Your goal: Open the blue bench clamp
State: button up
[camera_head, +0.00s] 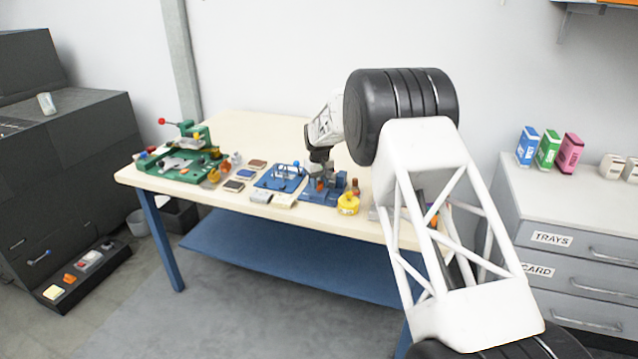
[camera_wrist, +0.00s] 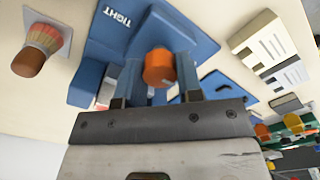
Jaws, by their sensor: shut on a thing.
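The blue bench clamp (camera_head: 333,192) stands on the table's front part, below my gripper (camera_head: 320,165). In the wrist view the clamp's blue body (camera_wrist: 182,32) carries the word TIGHT. An orange knob (camera_wrist: 159,66) of the clamp sits between the two fingers of my gripper (camera_wrist: 155,82), which is shut on it. My wrist hides part of the clamp in the wrist view, and the finger contact itself is hard to see.
A blue fixture (camera_head: 278,180) stands left of the clamp, a green fixture (camera_head: 187,160) farther left. A yellow container (camera_head: 348,205) and a brush (camera_wrist: 38,48) are close by. Small pads (camera_head: 234,186) lie between the fixtures. The table's rear (camera_head: 250,128) is clear.

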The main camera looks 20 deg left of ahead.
aim_at(319, 182)
jog(key=o, duration=0.9)
jog(key=shift+r, duration=3.9)
